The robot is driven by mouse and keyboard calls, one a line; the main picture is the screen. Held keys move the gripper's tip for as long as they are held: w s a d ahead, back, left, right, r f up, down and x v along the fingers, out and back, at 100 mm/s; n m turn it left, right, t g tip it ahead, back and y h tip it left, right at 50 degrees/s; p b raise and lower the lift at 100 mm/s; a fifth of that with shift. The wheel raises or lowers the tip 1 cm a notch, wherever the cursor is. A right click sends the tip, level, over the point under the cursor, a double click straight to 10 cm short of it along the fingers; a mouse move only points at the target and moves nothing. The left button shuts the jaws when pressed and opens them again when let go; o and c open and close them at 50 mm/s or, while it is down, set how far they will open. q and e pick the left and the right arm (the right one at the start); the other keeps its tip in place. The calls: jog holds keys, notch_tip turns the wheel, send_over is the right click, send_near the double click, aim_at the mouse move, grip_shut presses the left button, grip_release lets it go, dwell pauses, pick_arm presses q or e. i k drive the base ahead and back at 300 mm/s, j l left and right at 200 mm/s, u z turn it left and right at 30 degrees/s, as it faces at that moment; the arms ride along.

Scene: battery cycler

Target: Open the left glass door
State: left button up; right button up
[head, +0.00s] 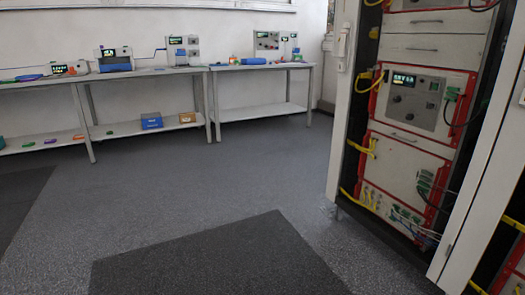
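The battery cycler cabinet stands at the right of the head view, with white uprights and red-edged instrument units (418,100) inside. A white upright (343,100) with a small light handle-like fitting (342,43) bounds its left side. A second white upright (484,190) stands nearer on the right. The bay between them shows clearly. I cannot make out a glass pane there, nor tell whether the left glass door is open or shut. The cabinet's top is cut off by the frame. Neither of my grippers is in view.
Yellow cables (358,147) run along the bay's left edge, and green and black leads hang at its right. Two white benches (180,71) with instruments line the back wall. Open grey floor (190,190) with dark mats (215,262) lies in front and left.

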aim_at(514, 54)
jog(key=i, duration=1.25)
jog(key=i+j+z, duration=0.1)
jog(key=i, duration=1.2)
